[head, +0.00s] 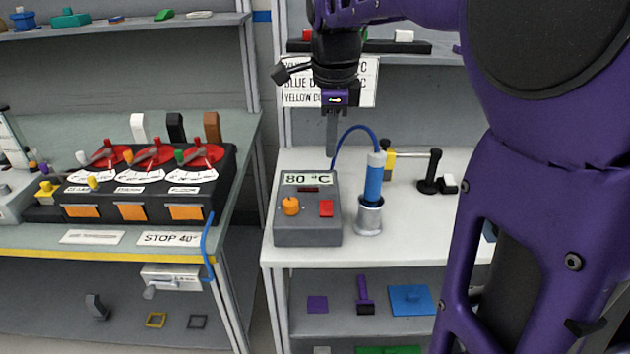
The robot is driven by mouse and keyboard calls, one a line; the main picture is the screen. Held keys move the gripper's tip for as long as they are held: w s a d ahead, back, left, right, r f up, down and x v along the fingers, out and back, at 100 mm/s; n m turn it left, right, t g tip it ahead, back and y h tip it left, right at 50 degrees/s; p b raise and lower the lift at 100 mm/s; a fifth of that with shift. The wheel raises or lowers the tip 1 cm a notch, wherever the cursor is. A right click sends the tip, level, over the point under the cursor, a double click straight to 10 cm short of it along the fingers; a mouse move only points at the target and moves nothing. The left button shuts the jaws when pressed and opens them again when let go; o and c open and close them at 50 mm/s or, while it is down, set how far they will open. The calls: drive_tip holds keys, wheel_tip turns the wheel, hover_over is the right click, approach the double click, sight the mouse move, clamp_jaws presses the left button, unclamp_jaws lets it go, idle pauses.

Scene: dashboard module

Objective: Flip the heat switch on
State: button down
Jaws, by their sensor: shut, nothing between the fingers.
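A grey control box (307,232) stands on the white table at the middle. Its display (308,180) reads "80 °C". It carries an orange knob (291,205) at left and a red switch (326,208) at right; I cannot read any label marking it as the heat switch, nor tell its position. My gripper (331,148) points down, shut and empty, above the back of the box and apart from the switch.
A blue cylinder (373,185) with a blue cable stands in a metal holder (369,216) just right of the box. A black stand (431,183) is farther right. A sign (362,75) hangs behind my gripper. A dial panel (128,200) is on the left bench.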

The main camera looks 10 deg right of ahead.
sight(328, 204)
drive_tip(key=w+f+b, duration=0.1)
drive_tip(key=f, duration=0.3)
drive_tip(key=f+b, duration=0.1)
drive_tip(key=f, duration=0.4)
drive_tip(key=w+f, duration=0.1)
drive_tip(key=f, duration=0.3)
drive_tip(key=shift+w+d+f+b, duration=0.25)
drive_tip(key=shift+w+f+b, duration=0.05)
drive_tip(key=shift+f+b, duration=0.1)
drive_tip(key=shift+r, duration=0.15)
